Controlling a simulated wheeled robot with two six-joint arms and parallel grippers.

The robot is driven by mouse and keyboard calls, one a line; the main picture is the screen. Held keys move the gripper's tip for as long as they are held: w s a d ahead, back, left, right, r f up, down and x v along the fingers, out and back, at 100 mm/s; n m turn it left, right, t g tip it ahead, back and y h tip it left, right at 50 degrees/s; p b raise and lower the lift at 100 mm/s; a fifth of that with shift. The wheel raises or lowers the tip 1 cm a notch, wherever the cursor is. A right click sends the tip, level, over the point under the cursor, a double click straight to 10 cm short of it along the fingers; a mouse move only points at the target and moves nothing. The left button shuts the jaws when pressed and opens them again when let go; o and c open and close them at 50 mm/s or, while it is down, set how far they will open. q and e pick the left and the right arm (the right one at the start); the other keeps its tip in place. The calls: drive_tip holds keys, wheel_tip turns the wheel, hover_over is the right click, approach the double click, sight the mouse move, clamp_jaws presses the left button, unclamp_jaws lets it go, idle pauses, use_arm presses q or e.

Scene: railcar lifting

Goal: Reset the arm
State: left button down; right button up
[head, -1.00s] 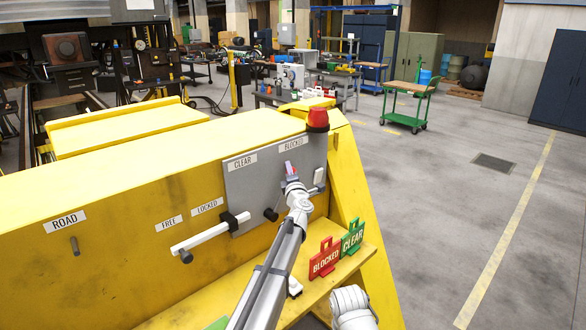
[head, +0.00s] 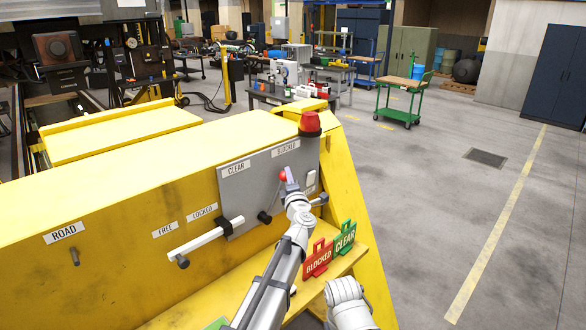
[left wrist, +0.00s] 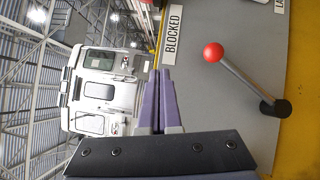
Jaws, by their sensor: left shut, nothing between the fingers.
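My left gripper (head: 288,175) is in front of the grey panel (head: 237,195) on the yellow machine, below the BLOCKED label (head: 287,149). Its fingers also show in the left wrist view (left wrist: 162,100), shut and empty. Beside them is a lever with a red ball knob (left wrist: 213,53), apart from the fingers in that view. The lever's black pivot (head: 264,217) shows in the head view. The lever slants up toward the BLOCKED side. A white link of my right arm shows at the bottom edge; the right gripper is out of view.
A white handle (head: 205,239) sits below the FREE and LOCKED labels. A red lamp (head: 310,122) tops the panel's corner. Red BLOCKED (head: 318,260) and green CLEAR (head: 345,239) tags stand on the yellow ledge. Open floor lies to the right, with a green cart (head: 404,100).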

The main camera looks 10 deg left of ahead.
use_arm(q)
drive_tip(key=s+d+f+m+g+h, duration=0.6)
drive_tip(key=s+d+f+m+h, duration=0.4)
drive_tip(key=m, duration=0.7)
drive_tip(key=s+a+f+m+g+y, duration=0.1)
drive_tip(key=s+a+f+m+g, duration=0.1)
drive_tip(key=s+a+f+g, duration=0.45)
drive_tip(key=s+a+f+m+g+y, duration=0.1)
drive_tip(key=s+a+f+m+y, duration=0.15)
drive_tip(key=s, duration=0.75)
drive_tip(key=s+a+f+m+g+y, duration=0.1)
drive_tip(key=s+a+f+m+g, duration=0.1)
drive_tip(key=s+a+f+g, duration=0.5)
drive_tip(key=s+d+f+m+t+b, duration=0.1)
drive_tip(key=s+d+m+b, duration=0.1)
drive_tip(key=s+d, duration=0.2)
drive_tip(key=s+d+f+m+t+b, duration=0.1)
drive_tip(key=s+d, duration=0.3)
drive_tip(key=d, duration=0.5)
drive_tip(key=shift+f+m+y+b, duration=0.25)
drive_tip(key=shift+m+y+b, duration=0.1)
drive_tip(key=shift+m+b, duration=0.1)
drive_tip(key=shift+d, duration=0.1)
